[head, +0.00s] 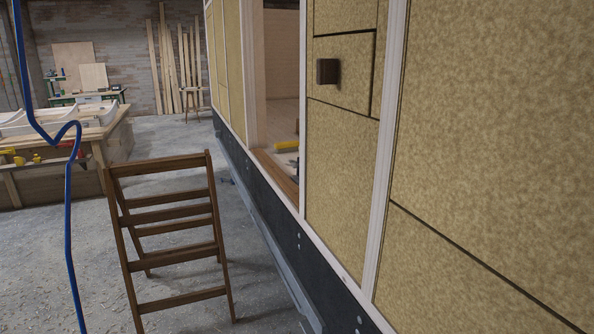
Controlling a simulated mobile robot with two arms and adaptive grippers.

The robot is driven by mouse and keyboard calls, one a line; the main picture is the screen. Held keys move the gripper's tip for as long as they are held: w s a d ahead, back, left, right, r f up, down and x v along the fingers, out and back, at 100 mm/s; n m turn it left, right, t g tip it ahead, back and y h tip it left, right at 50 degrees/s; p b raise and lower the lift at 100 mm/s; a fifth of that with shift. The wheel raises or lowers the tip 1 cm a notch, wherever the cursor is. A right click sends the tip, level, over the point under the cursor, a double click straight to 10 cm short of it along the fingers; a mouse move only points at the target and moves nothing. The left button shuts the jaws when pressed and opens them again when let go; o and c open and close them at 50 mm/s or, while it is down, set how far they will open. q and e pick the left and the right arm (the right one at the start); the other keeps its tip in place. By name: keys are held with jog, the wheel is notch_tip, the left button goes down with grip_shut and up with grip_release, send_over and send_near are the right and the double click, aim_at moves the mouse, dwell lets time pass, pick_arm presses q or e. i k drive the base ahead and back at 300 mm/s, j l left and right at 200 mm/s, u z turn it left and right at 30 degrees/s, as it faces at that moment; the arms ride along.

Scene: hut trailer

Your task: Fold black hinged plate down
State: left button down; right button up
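No separate black hinged plate can be made out for certain. A long dark band (269,200) runs along the bottom of the hut trailer's wall, with small light bolt-like dots on it. I cannot tell whether any part of it is hinged. A grey metal rail (262,227) runs along the band's lower edge. A small dark brown box (327,71) sticks out from the beige wall panel (345,165) above. Neither of my grippers is in view.
A wooden stepladder (180,212) stands on the grey floor left of the trailer. A blue hose (68,215) hangs at the left. A workbench (110,140) stands behind it. A doorway (281,70) opens in the wall.

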aim_at(295, 165)
jog(key=i+j+z, duration=1.05)
jog(key=j, duration=0.25)
jog(key=i+j+z, duration=0.25)
jog(key=j, duration=0.15)
jog(key=j+z, duration=0.3)
jog(key=j, duration=0.15)
